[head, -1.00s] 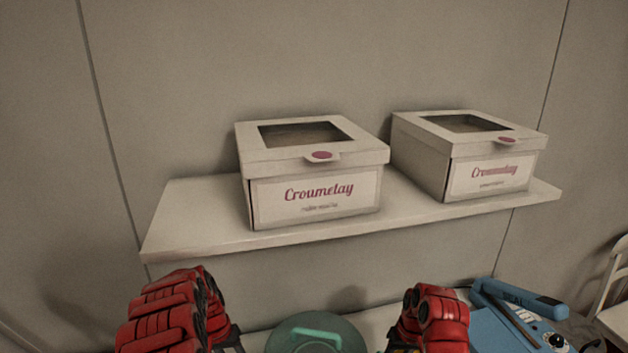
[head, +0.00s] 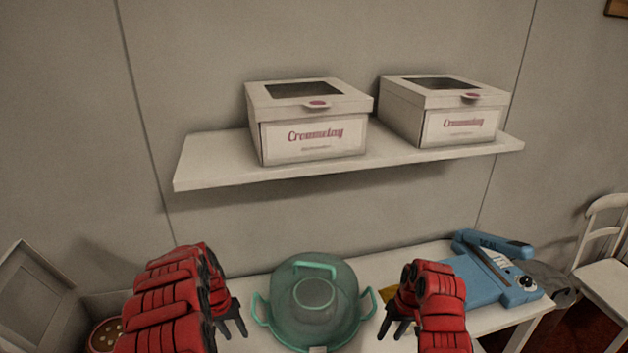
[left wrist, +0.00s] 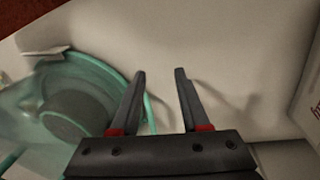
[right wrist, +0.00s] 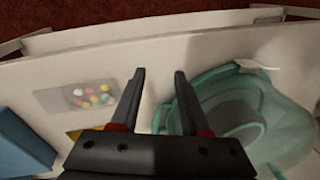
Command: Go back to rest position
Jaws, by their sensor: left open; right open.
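My left gripper (head: 230,322) is on the left of the green lidded container in the head view, open and empty. In the left wrist view its two fingers (left wrist: 160,100) are apart over the white table, beside the container's rim. My right gripper (head: 398,325) is to the right of the container, open and empty. In the right wrist view its fingers (right wrist: 158,100) are apart above the table. The translucent green container (head: 340,312) has a handle on top and side handles. It stands between the two grippers, and neither appears to hold it.
Two white cake boxes (head: 315,146) (head: 462,125) stand on a wall shelf (head: 215,172). A blue sealing device (head: 480,285) is on the table's right. An open box with a round item (head: 105,337) is at lower left. A pack of colourful balls (right wrist: 90,97) lies on the table. A white chair (head: 605,270) stands at right.

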